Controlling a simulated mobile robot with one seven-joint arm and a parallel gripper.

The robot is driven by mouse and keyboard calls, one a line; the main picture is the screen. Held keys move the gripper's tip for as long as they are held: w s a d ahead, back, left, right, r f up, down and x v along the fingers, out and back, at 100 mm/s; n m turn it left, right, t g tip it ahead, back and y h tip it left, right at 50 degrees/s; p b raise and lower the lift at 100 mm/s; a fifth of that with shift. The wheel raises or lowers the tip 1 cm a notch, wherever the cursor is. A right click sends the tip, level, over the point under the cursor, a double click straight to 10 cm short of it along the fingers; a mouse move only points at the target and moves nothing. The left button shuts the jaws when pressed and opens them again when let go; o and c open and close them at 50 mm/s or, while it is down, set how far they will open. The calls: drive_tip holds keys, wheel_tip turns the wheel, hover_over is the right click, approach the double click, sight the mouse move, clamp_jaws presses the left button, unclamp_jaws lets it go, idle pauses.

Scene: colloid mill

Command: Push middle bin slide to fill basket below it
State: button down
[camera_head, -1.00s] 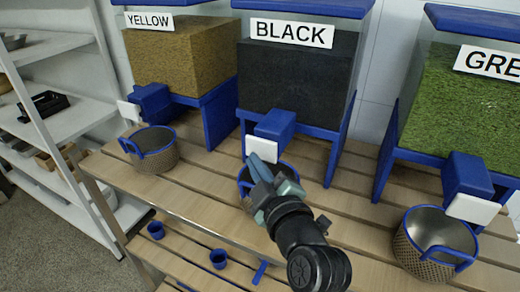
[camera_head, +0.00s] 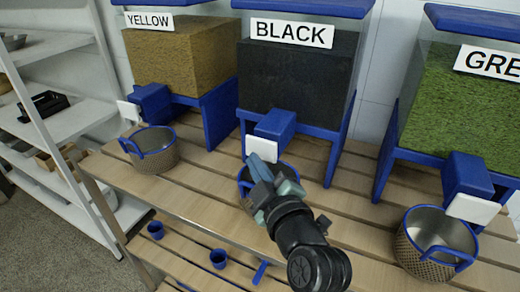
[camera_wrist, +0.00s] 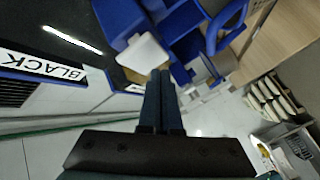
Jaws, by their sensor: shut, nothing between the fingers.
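The middle bin, labelled BLACK (camera_head: 297,75), holds dark material in a clear box on a blue stand. Its blue chute (camera_head: 275,126) ends in a white slide plate (camera_head: 262,149), which also shows in the wrist view (camera_wrist: 146,52). A basket with a blue rim (camera_head: 243,178) stands below the chute, mostly hidden behind my gripper. My gripper (camera_head: 262,166) is shut and empty, its tips at the lower edge of the white plate. In the wrist view the shut fingertips (camera_wrist: 160,75) lie close to the plate; I cannot tell whether they touch it.
The YELLOW bin (camera_head: 180,55) with its basket (camera_head: 152,150) stands left, the GREEN bin (camera_head: 460,100) with its basket (camera_head: 436,243) right. All rest on a slatted wooden table (camera_head: 345,215). Small blue cups (camera_head: 218,258) sit on a lower shelf. White shelving (camera_head: 70,120) stands far left.

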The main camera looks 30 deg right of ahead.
drive_tip(key=shift+d, duration=0.1)
drive_tip(key=shift+w+d, duration=0.25)
drive_tip(key=shift+w+d+b, duration=0.6)
drive_tip(key=shift+d+b, duration=0.1)
drive_tip(key=shift+d, duration=0.1)
idle(1.3)
drive_tip(key=shift+s+a, duration=0.85)
drive_tip(key=shift+a, duration=0.3)
drive_tip(key=s+a, duration=0.1)
drive_tip(key=a, duration=0.1)
drive_tip(key=s+a, duration=0.2)
drive_tip(key=shift+p, duration=0.3)
idle(0.6)
